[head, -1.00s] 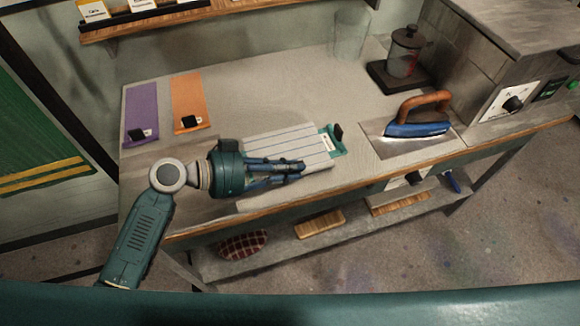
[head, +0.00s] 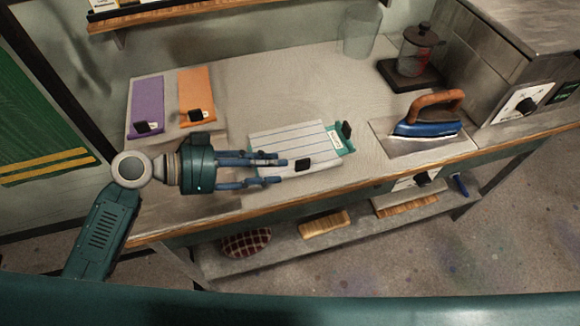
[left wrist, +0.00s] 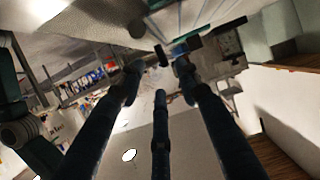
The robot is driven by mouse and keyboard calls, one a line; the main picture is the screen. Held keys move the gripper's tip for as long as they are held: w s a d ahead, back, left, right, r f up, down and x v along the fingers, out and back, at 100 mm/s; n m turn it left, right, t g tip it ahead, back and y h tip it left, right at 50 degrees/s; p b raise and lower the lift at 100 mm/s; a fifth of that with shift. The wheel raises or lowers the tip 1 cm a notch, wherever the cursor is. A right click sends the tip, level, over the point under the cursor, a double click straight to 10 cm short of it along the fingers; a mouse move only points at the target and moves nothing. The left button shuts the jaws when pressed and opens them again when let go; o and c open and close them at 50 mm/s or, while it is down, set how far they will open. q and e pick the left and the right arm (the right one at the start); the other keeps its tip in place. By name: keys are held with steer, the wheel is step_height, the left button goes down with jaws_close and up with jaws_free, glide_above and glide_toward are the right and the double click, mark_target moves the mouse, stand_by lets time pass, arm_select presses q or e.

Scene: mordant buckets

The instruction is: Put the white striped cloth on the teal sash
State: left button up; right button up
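The white striped cloth (head: 285,145) lies flat on the worktop, with a small black tab (head: 303,165) near its front edge. My right gripper is not in view.
A purple sash (head: 146,102) and an orange sash (head: 196,92) lie at the back left. A blue iron (head: 428,129) stands on a metal plate to the right. A press pot (head: 417,52) and a clear glass (head: 360,32) are behind. A checked cushion (head: 246,242) is on the lower shelf.

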arm_select(q)
steer(key=b+v, duration=0.1)
steer(key=v, duration=0.3)
steer(key=shift+s+a, duration=0.1)
steer(key=shift+a, duration=0.15)
steer(key=shift+s+a+r, duration=0.1)
steer(key=shift+a+r, duration=0.25)
